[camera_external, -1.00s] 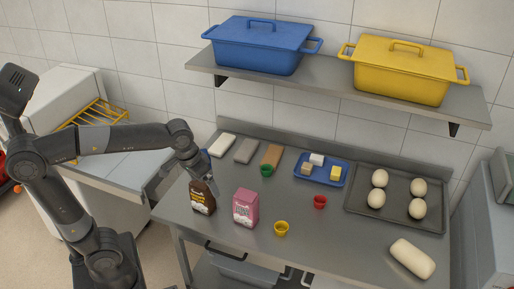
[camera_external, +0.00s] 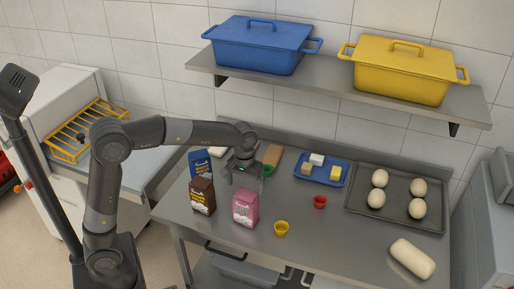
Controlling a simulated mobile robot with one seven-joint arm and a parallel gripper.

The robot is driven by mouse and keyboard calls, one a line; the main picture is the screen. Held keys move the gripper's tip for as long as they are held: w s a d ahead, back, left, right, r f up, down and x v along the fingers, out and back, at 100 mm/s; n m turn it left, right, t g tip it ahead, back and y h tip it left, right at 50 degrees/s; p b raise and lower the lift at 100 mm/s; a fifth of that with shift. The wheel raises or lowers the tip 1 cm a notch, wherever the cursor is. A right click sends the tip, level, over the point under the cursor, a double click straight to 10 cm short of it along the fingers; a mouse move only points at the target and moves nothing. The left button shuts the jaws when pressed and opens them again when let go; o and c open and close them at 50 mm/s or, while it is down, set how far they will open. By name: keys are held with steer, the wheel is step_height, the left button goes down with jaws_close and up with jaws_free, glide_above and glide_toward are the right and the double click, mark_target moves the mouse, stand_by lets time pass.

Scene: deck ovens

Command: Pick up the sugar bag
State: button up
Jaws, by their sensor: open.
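Three upright bags stand at the left of the steel counter: a blue one (camera_external: 200,163), a brown one (camera_external: 202,196) and a pink one (camera_external: 245,208). Their labels are too small to read, so I cannot tell which holds sugar. My gripper (camera_external: 246,181) is open and empty, pointing down. In the picture it appears just above the top of the pink bag and right of the blue bag. I cannot tell its exact height or depth over the counter.
A green cup (camera_external: 268,170) is close to the right of my gripper. A yellow cup (camera_external: 281,229) and red cup (camera_external: 320,202) stand further right. A blue tray (camera_external: 341,182) and a dark tray of several pale ovals (camera_external: 398,190) lie behind. A shelf (camera_external: 330,88) overhangs the back.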

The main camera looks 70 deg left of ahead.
mark_target(246, 194)
step_height(246, 194, down, 7)
steer(key=shift+s+d+r, duration=0.1)
steer(key=shift+d+r, duration=0.05)
stand_by(0.4)
steer(key=c, duration=2)
steer(key=shift+r, duration=0.1)
steer(key=shift+c, duration=0.4)
steer(key=shift+r, duration=0.15)
